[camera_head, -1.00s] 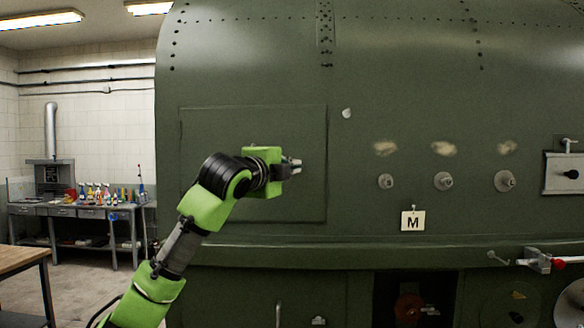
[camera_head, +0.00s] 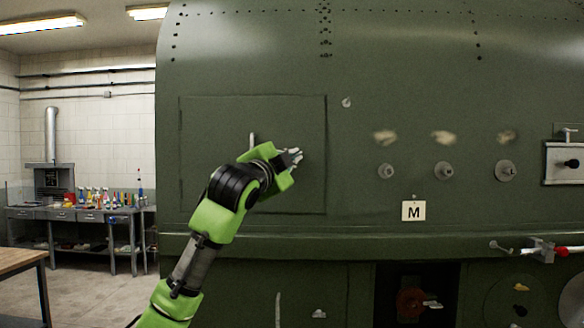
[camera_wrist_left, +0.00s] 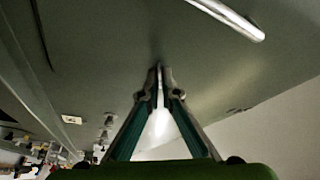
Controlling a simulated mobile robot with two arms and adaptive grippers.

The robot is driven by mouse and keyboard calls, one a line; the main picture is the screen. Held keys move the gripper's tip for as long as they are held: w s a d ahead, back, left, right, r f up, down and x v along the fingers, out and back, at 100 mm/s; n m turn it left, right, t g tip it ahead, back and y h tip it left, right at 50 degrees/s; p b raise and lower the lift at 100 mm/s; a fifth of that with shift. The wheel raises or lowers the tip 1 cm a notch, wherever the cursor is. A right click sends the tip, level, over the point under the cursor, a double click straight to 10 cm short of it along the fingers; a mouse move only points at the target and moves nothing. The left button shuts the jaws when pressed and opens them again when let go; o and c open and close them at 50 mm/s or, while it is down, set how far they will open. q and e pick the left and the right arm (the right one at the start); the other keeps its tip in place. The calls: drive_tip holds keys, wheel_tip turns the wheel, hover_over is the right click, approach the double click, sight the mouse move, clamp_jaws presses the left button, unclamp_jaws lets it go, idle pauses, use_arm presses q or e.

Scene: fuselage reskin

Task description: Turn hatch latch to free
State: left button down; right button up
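The hatch (camera_head: 215,115) is a square-cornered green panel outlined on the fuselage side. A silver vertical handle (camera_head: 252,140) shows on it, its lower part hidden behind my left gripper. A small pale fitting (camera_head: 346,102) sits just outside the hatch's upper right corner; it looks like the latch, but its turn is too small to read. My left gripper (camera_head: 296,156) is below and left of that fitting, in front of the hatch's right part. In the left wrist view its fingertips (camera_wrist_left: 161,72) nearly meet with nothing clearly between them, and the bar-like handle (camera_wrist_left: 230,20) is apart from them.
Several round knobs (camera_head: 444,170) and an "M" card (camera_head: 413,211) are on the fuselage right of the hatch. A ledge (camera_head: 330,243) runs below. A workbench with bottles (camera_head: 100,213) stands far left and a wooden table (camera_head: 22,258) nearer. The space before the knobs is clear.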

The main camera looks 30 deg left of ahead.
use_arm(q)
drive_tip(key=shift+w+d+f+n+g+y+b, duration=0.1)
drive_tip(key=shift+n+y+b, duration=1.15)
drive_tip(key=shift+n, duration=1.45)
drive_tip(key=shift+w+d+f+n+g+y+b, duration=0.15)
drive_tip(key=shift+n+y+b, duration=1)
drive_tip(key=shift+n, duration=1.55)
drive_tip(key=shift+d+f+n+g+y+b, duration=0.1)
drive_tip(key=shift+n+y+b, duration=1.15)
drive_tip(key=shift+n, duration=1.45)
drive_tip(key=shift+r+n, duration=0.1)
drive_tip(key=shift+n, duration=0.2)
drive_tip(key=c, duration=2.3)
unclamp_jaws()
drive_tip(key=v, duration=1.2)
